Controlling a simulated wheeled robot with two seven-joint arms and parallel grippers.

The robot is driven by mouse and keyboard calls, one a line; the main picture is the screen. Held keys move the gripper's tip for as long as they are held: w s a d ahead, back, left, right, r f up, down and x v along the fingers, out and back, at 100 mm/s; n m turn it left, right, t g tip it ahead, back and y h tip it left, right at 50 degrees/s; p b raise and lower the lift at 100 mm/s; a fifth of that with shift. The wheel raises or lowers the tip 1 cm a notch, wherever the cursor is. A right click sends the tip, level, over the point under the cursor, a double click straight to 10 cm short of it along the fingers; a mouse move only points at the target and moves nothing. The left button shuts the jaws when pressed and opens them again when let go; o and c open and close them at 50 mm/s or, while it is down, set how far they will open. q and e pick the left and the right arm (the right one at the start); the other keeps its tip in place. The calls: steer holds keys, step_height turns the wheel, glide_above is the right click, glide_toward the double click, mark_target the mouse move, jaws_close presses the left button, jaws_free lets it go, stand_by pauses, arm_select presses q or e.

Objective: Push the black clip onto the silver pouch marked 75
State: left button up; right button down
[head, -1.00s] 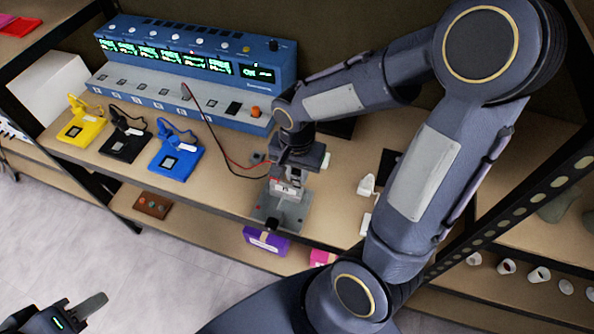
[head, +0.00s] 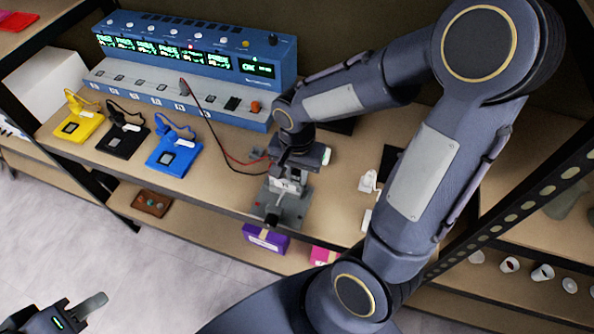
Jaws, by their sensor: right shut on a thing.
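My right gripper (head: 288,178) points down over the bench. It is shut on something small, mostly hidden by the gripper. A pale labelled piece (head: 286,187) shows just under it, above a grey stand (head: 292,212); the label is too small to read. I cannot tell whether the labelled piece is the silver pouch, or whether it is touched by what I hold. The black clip cannot be made out for certain. A red and a black lead (head: 228,158) run from the blue instrument to the gripper area. My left gripper (head: 90,306) is low at the left, away from the bench.
The blue instrument (head: 180,95) stands along the back with lit screens. Yellow (head: 76,127), black (head: 121,141) and blue (head: 174,157) plates with leads lie left of the stand. Small white items (head: 368,181) lie right. A purple box (head: 265,238) is on the lower shelf.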

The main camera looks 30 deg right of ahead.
mark_target(297, 172)
steer(key=shift+f, duration=0.15)
steer(key=c, duration=1.2)
jaws_free()
steer(key=shift+o, duration=0.2)
step_height(297, 172, up, 8)
steer(key=shift+f+p, duration=0.1)
steer(key=shift+p, duration=0.25)
